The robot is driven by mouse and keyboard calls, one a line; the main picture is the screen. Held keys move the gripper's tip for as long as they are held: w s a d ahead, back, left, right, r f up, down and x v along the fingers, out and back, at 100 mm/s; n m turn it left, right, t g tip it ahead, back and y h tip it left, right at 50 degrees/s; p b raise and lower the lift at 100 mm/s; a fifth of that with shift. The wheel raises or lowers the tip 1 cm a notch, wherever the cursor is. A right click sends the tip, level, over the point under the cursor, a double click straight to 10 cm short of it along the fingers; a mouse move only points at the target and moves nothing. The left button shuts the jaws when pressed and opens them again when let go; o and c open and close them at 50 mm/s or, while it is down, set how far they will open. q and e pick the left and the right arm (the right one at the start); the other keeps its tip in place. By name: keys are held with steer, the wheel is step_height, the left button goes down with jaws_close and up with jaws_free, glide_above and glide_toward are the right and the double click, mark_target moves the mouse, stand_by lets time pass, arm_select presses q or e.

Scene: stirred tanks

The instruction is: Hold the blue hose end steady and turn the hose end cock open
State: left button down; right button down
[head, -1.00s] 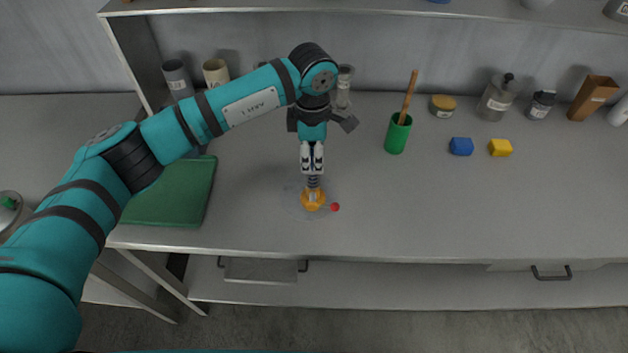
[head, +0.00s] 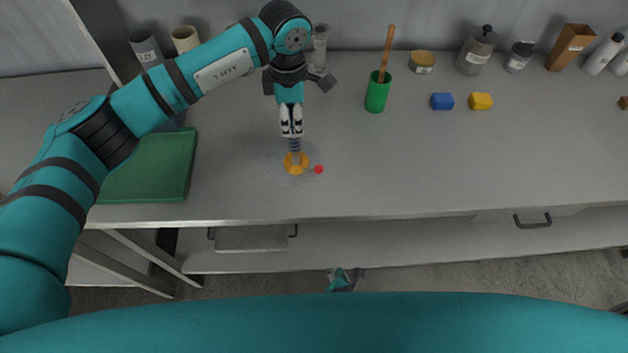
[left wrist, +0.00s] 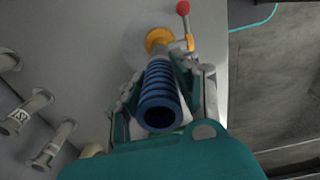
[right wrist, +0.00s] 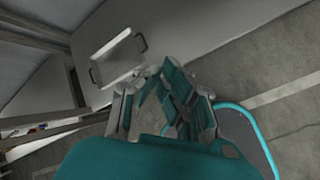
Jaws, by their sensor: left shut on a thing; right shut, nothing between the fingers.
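The blue ribbed hose end (left wrist: 160,92) stands up from an orange fitting (left wrist: 158,40) on the bench in the left wrist view. My left gripper (head: 291,130) is shut on the hose end from above, with its fingers on either side. The orange fitting (head: 295,163) sits at its foot in the head view. The cock's lever ends in a red knob (head: 319,169), out to the right of the fitting; it also shows in the left wrist view (left wrist: 183,8). My right gripper (right wrist: 150,78) is shut and empty, in front of the bench and away from the cock.
A green tray (head: 150,190) lies left of the hose. A green cup (head: 377,98) with a wooden stick, a blue block (head: 442,101) and a yellow block (head: 480,101) stand to the right. The bench around the red knob is clear. A drawer handle (head: 532,220) sticks out below.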

steer(key=w+a+r+n+t, duration=0.2)
steer(key=r+n, duration=0.1)
steer(key=r, duration=0.3)
steer(key=w+a+r+n+t, duration=0.1)
steer(key=w+a+r+n, duration=0.15)
steer(key=r, duration=0.45)
steer(key=n+t, duration=0.3)
steer(key=n, duration=0.1)
glide_toward(315, 190)
step_height(315, 190, up, 3)
steer(key=shift+s+a+h, duration=0.15)
steer(key=shift+a+h, duration=0.05)
steer(key=shift+h, duration=0.1)
steer(key=x, duration=1)
